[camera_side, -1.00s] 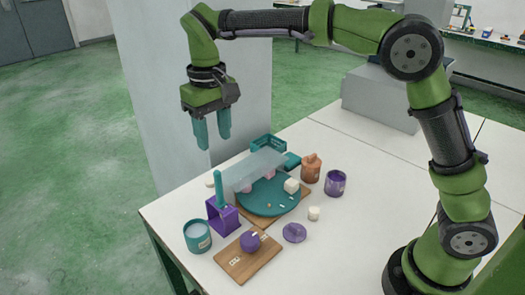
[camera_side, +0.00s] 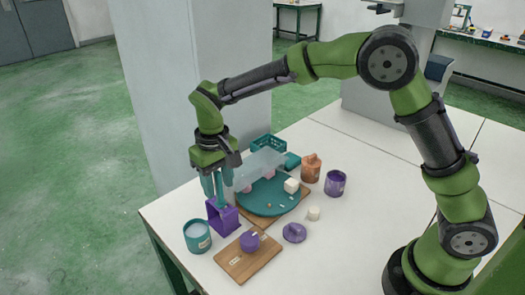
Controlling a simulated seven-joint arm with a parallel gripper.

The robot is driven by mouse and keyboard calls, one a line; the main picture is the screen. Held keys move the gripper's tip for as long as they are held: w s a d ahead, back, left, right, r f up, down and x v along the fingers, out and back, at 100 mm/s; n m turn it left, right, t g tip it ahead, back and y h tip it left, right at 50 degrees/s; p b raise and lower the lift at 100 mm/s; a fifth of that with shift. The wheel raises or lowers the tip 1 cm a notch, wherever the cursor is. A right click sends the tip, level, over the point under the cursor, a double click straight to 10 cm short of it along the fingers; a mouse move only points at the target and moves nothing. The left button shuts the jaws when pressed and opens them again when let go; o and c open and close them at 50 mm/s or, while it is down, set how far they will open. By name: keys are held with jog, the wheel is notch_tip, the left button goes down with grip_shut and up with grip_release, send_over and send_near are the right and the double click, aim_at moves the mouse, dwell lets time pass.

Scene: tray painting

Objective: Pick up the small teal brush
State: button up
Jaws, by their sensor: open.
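The small teal brush (camera_side: 219,189) stands upright, its lower end at the purple holder (camera_side: 223,217) near the left edge of the table. My gripper (camera_side: 217,190) points down over it, with its teal fingers open. The fingers appear to be on either side of the brush's upper part. Fingers and brush are nearly the same colour, so I cannot tell whether they touch. The gripper hides the top of the brush.
A round teal tray (camera_side: 262,203) with pink and white pieces lies right of the holder, a translucent sheet (camera_side: 258,168) above it. A teal cup (camera_side: 197,237) and a wooden board (camera_side: 233,267) are in front.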

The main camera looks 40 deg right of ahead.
grip_shut()
dwell(0.3)
